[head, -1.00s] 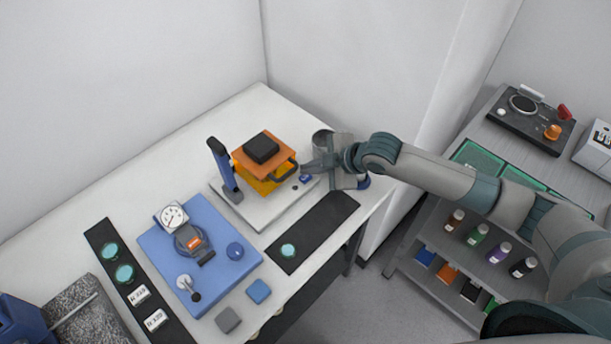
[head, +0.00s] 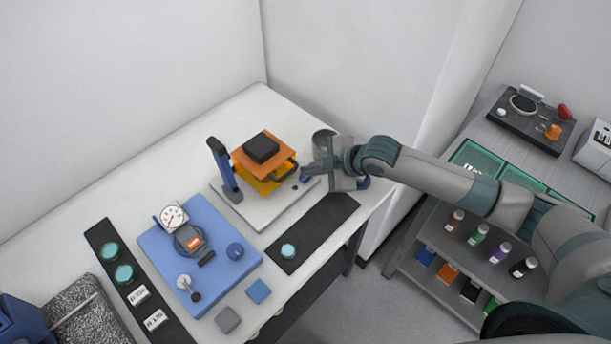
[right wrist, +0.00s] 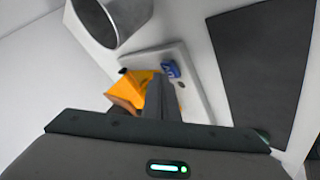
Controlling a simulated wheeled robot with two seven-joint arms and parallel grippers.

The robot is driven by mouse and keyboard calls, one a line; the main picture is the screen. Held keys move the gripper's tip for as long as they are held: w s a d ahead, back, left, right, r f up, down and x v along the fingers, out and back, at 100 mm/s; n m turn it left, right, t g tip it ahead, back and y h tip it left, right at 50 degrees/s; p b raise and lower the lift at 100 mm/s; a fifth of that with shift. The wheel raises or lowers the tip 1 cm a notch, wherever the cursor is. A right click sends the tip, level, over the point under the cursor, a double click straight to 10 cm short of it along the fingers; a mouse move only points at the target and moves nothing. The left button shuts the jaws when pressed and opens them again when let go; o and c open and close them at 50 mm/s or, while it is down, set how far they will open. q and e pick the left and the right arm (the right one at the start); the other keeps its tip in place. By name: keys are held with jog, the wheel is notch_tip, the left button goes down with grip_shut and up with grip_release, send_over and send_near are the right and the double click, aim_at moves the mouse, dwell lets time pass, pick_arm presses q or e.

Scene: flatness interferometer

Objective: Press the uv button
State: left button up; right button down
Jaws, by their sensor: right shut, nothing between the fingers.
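The interferometer stands on a white base plate (head: 262,213), with an orange housing (head: 270,160), a black block on top and a blue upright at its left. A small blue button (right wrist: 171,69) with a pale marking, which looks like the uv button, sits on the base plate; in the head view it is partly hidden at the fingertips. A small dark knob lies beside it. My right gripper (head: 307,171) is shut and empty, its fingertips close to the blue button. In the right wrist view the fingers (right wrist: 160,96) end just beside it; I cannot tell whether they touch.
A grey cylindrical container (head: 322,141) stands right behind my right gripper. A dark mat (head: 322,225) with a teal disc lies in front of the base plate. A blue plate (head: 225,262) with a dial gauge is at the left. The back of the white table is clear.

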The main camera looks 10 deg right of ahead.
jog(key=shift+f, duration=0.45)
dwell(0.7)
jog(key=shift+r, duration=0.1)
jog(key=shift+r+p, duration=0.75)
jog(key=shift+r, duration=0.05)
notch_tip(320, 180, up, 5)
jog(key=p, duration=0.4)
dwell(0.3)
jog(key=shift+s+d, duration=0.1)
dwell(0.9)
